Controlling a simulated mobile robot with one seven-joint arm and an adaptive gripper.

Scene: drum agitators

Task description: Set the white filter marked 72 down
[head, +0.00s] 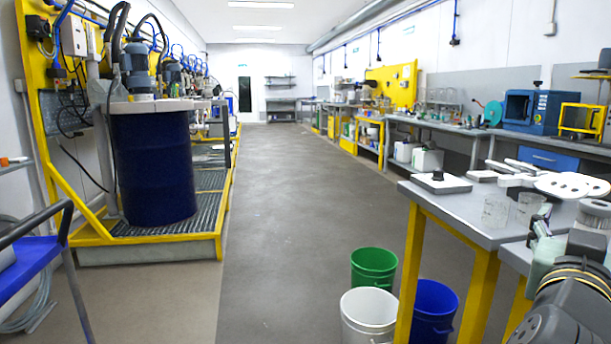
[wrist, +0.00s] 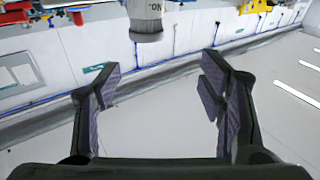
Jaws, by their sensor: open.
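In the wrist view my gripper (wrist: 162,75) is open, with its two dark fingers wide apart and nothing between them. A white cylinder with a grey end (wrist: 146,18) shows beyond the fingertips at the top edge, cut off by the frame. It bears dark letters that look like "NO."; I cannot tell whether it is the white filter, and no 72 is legible. It does not touch the fingers. In the head view my arm is at the lower right, and its fingers are not seen there. No filter marked 72 can be made out in that view.
A grey-topped table with yellow legs (head: 416,206) at the right bears clear beakers (head: 496,211) and a white holed plate (head: 572,186). Green (head: 374,267), white (head: 368,315) and blue (head: 434,308) buckets stand beside it. A dark blue drum (head: 153,165) stands left. The aisle is clear.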

